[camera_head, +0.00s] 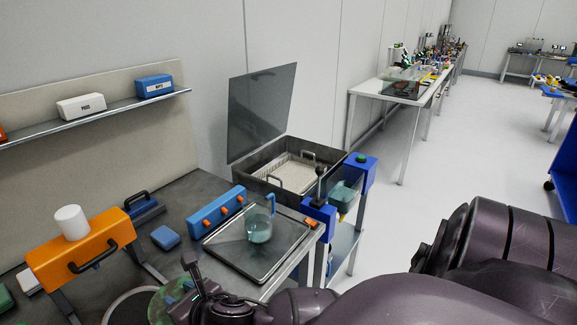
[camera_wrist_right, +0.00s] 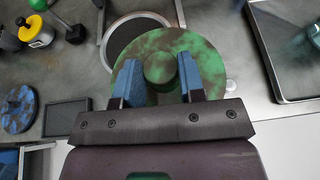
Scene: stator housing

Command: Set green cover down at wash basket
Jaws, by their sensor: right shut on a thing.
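The green cover (camera_wrist_right: 207,50) is a round disc with mottled green and brown patches and a central knob. My right gripper (camera_wrist_right: 160,76) has its blue finger pads on both sides of that knob, shut on it. In the head view the green cover (camera_head: 158,306) shows partly behind my right gripper (camera_head: 188,285), above the front of the bench. The wash basket (camera_head: 298,176) is a pale mesh basket with handles, inside an open dark metal basin at the back of the bench, up and right of the gripper. My left gripper is not in view.
The basin's grey lid (camera_head: 262,110) stands raised. An orange stand (camera_head: 80,252) is on the left. A blue-cornered fixture (camera_head: 360,172) adjoins the basin.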

